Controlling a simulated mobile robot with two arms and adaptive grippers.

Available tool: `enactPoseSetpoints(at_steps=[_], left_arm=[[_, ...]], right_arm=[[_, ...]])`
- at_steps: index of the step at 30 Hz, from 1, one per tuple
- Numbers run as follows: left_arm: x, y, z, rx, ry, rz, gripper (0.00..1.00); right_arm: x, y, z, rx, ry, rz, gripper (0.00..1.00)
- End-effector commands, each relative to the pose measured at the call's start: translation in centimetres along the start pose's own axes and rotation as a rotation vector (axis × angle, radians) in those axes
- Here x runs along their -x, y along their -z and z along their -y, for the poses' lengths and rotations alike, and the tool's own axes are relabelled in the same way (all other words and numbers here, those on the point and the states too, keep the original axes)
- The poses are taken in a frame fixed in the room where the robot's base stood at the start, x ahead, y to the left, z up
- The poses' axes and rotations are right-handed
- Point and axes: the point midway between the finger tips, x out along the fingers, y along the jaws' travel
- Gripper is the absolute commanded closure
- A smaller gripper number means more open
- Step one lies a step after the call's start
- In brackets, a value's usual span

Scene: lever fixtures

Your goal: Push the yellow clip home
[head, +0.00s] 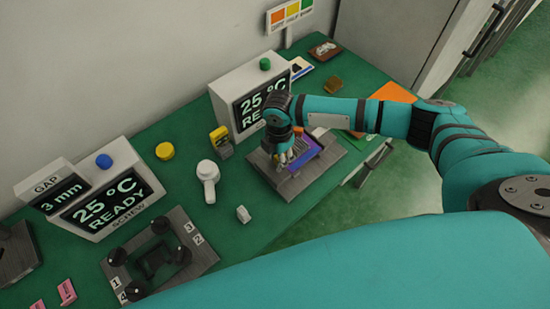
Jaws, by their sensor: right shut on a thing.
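My right gripper (284,159) points down at the grey fixture (293,187) on the bench, near the left edge of a purple piece (322,153) in it. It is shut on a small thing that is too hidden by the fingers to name. A small orange part (298,131) shows at the far side of the fixture. I cannot make out a yellow clip in the fixture. A yellow-topped grey block (219,136) stands to the left of the fixture, apart from the gripper. My left gripper is not in view.
A display box (237,88) stands behind the fixture. Another display box (107,188) and a dark plate with knobs (205,256) are further left. Green bench (222,236) is clear in front.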

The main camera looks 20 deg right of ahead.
Motion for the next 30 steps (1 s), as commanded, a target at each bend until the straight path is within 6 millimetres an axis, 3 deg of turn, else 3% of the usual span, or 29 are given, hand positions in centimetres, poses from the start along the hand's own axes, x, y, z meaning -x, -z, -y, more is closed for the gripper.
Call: enactPoseSetpoints(at_steps=[1,2,6,17,20,30], left_arm=[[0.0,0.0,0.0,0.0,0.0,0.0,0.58],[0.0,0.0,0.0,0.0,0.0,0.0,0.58],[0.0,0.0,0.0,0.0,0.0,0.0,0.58],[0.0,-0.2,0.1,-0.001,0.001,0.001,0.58],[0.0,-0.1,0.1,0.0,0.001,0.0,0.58],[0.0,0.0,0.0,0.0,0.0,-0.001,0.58]], right_arm=[[0.2,-0.5,-0.1,-0.004,-0.003,0.01,1.0],[0.2,-0.5,-0.1,-0.005,-0.003,0.01,0.69],[0.1,-0.4,-0.1,-0.004,-0.003,0.008,0.51],[0.6,-0.2,-0.1,-0.001,-0.004,0.005,0.5],[1.9,-0.2,-0.2,-0.002,-0.005,0.005,0.5],[9.0,-0.3,-0.1,-0.003,-0.006,0.006,0.5]])
